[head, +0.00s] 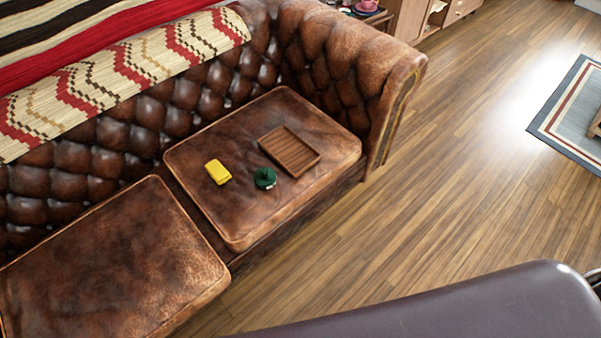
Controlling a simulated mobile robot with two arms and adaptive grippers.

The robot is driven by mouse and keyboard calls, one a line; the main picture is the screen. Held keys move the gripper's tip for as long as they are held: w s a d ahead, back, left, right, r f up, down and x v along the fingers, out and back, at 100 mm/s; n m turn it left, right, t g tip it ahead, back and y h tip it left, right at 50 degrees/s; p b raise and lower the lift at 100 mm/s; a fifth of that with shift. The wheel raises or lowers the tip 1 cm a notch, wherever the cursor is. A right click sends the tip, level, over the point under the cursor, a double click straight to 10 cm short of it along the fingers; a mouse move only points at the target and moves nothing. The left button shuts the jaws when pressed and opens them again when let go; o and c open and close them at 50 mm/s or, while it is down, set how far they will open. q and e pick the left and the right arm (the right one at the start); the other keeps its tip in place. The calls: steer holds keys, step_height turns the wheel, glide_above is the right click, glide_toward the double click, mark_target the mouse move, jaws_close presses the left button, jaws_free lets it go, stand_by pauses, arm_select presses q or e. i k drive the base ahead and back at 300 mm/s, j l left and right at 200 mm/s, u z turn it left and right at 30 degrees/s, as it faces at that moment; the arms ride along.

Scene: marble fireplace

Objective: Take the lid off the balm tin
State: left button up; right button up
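A small dark green round thing (265,178), which looks like the balm tin, sits on the right seat cushion of a brown leather sofa. It has a raised part on top and a small pale spot at its lower edge. At this size I cannot make out where lid and tin meet. Neither of my grippers is in the head view.
A brown wooden tray (290,151) lies just right of the tin, and a yellow block-like object (218,172) lies to its left. The seat cushion (225,215) is otherwise clear. The tufted sofa arm (385,100) rises at the right. Open wooden floor (440,190) lies in front.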

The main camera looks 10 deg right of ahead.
mark_target(265, 177)
steer(key=i+l, duration=0.2)
steer(key=i+l+u, duration=0.3)
steer(key=l, duration=0.35)
steer(key=i+l+u, duration=0.1)
steer(key=l, duration=0.3)
steer(key=i+l+u, duration=0.15)
steer(key=i+l, duration=0.1)
steer(key=l, duration=0.1)
